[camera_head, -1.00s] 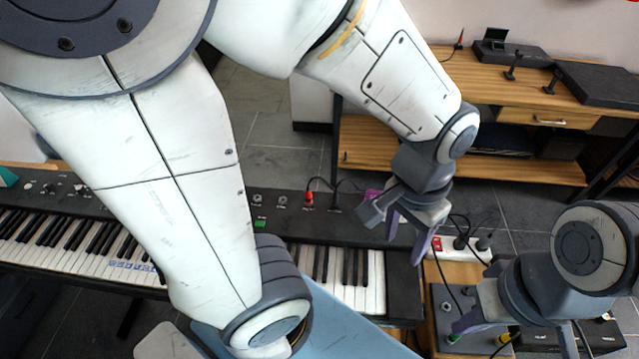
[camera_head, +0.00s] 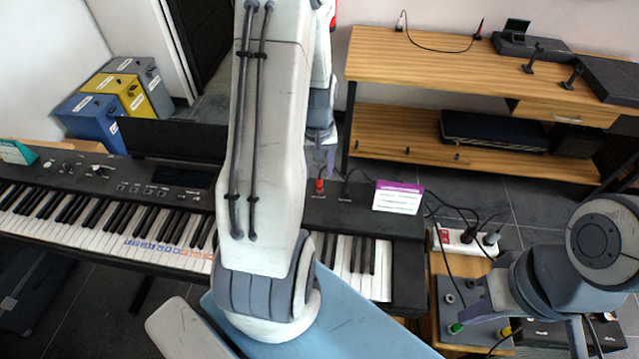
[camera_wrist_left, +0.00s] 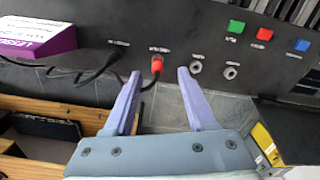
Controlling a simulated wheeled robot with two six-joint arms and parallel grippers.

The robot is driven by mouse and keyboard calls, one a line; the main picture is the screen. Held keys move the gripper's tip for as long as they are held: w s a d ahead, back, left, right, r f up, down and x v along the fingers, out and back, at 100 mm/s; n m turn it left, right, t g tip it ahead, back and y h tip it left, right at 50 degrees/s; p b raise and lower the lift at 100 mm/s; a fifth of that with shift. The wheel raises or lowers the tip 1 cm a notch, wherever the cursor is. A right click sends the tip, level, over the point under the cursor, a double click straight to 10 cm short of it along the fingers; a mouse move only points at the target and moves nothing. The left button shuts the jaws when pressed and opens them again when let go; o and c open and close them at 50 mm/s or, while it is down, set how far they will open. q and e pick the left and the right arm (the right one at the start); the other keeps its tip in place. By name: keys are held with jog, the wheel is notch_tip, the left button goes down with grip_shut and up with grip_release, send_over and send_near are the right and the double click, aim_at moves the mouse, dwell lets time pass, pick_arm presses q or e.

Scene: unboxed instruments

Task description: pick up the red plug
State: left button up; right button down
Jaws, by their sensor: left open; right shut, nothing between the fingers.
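The red plug (camera_head: 319,185) sits in a jack on the rear panel of the black keyboard (camera_head: 345,212), with a black cable from it. In the left wrist view the red plug (camera_wrist_left: 157,65) stands upright in its socket, between my left gripper's two fingertips (camera_wrist_left: 160,78). That gripper is open and does not visibly touch the plug. In the head view my left gripper (camera_head: 326,155) is just behind the plug, partly hidden by my arm. My right gripper (camera_head: 474,312) is shut and empty at the lower right, over the jack box.
A white and purple card (camera_head: 398,198) stands on the keyboard right of the plug. Another cable end (camera_wrist_left: 117,45) and bare jacks (camera_wrist_left: 197,64) flank the plug. A power strip (camera_head: 462,241) and a jack box (camera_head: 447,290) are at right; a wooden desk (camera_head: 420,60) is behind.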

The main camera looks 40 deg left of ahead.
aim_at(319, 179)
pick_arm(q)
jog(key=shift+w+f+p, duration=0.15)
jog(key=shift+f+p, duration=0.2)
jog(key=shift+f, duration=1.1)
jog(key=shift+w+f+p, duration=0.15)
jog(key=shift+f+p, duration=0.15)
jog(key=shift+f, duration=1.15)
grip_shut()
